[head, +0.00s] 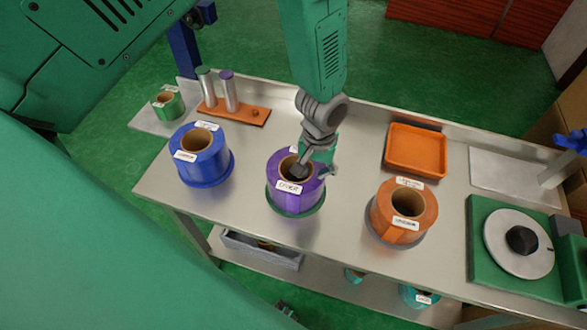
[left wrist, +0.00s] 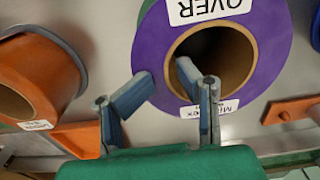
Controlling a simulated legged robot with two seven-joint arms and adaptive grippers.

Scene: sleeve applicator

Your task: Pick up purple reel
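The purple reel (head: 294,181) stands upright on a green base on the metal table, with white labels and a brown cardboard core. My left gripper (head: 314,170) is over its right side in the head view. In the left wrist view the purple reel (left wrist: 160,45) lies just beyond my left gripper (left wrist: 168,80). The fingers are apart, one over the core opening and the other by the reel's outer edge, with the reel's wall between them. I cannot tell whether they touch it. My right gripper is not in view.
A blue reel (head: 203,157) stands left and an orange reel (head: 403,211) right. An orange tray (head: 414,152), an orange plate with two posts (head: 235,113), a small green reel (head: 168,104) and a green unit with a round disc (head: 519,244) are also on the table.

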